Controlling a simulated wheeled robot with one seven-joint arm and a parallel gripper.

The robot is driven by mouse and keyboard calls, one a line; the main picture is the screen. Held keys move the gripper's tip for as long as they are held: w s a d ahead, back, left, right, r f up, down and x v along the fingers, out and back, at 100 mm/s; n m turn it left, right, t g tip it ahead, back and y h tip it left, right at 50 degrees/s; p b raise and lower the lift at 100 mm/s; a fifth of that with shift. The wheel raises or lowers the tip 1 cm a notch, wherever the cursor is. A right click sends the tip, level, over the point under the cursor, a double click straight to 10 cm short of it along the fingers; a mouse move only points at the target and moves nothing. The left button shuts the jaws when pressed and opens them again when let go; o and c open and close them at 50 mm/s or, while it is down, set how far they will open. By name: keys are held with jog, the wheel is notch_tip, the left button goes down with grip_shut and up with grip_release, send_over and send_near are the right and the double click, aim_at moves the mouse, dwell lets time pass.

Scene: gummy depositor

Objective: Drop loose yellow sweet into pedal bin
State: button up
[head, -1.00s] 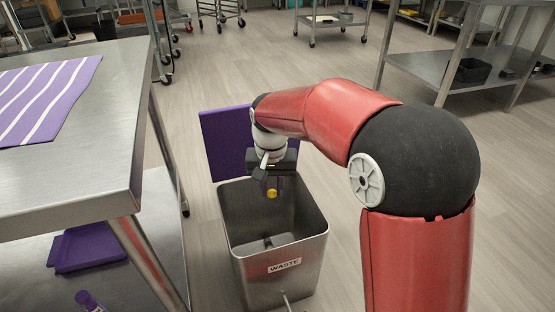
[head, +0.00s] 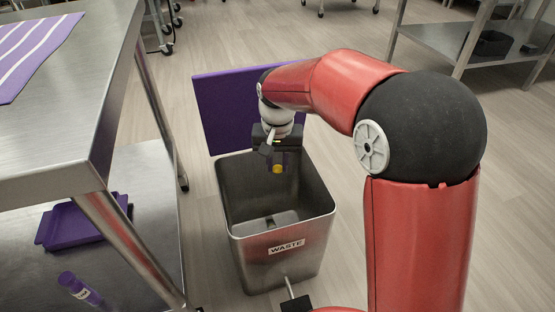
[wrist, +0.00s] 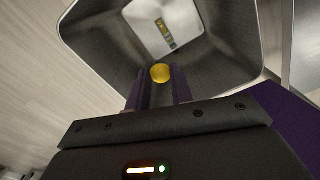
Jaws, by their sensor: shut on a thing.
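The yellow sweet (head: 277,169) is held between the fingertips of my gripper (head: 276,162), over the open mouth of the pedal bin. In the wrist view the sweet (wrist: 160,73) shows as a round yellow piece at the tips of the purple fingers (wrist: 160,88), with the bin's inside beyond it. The pedal bin (head: 280,262) is a steel box with a WASTE label on its front. Its purple lid (head: 222,110) stands upright behind the opening. Its pedal (head: 296,303) shows low at the front, partly hidden by my own body.
A steel table (head: 105,95) stands to the left, with a purple striped mat (head: 30,50) on top. Its lower shelf holds a purple tray (head: 75,226) and a purple tube (head: 80,288). A steel rack (head: 440,45) stands at the back right. The floor around the bin is mostly clear.

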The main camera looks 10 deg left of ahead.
aim_at(277, 168)
jog(key=o, duration=1)
notch_tip(277, 168, up, 8)
jog(key=shift+f+p, duration=0.2)
jog(key=shift+p, duration=0.75)
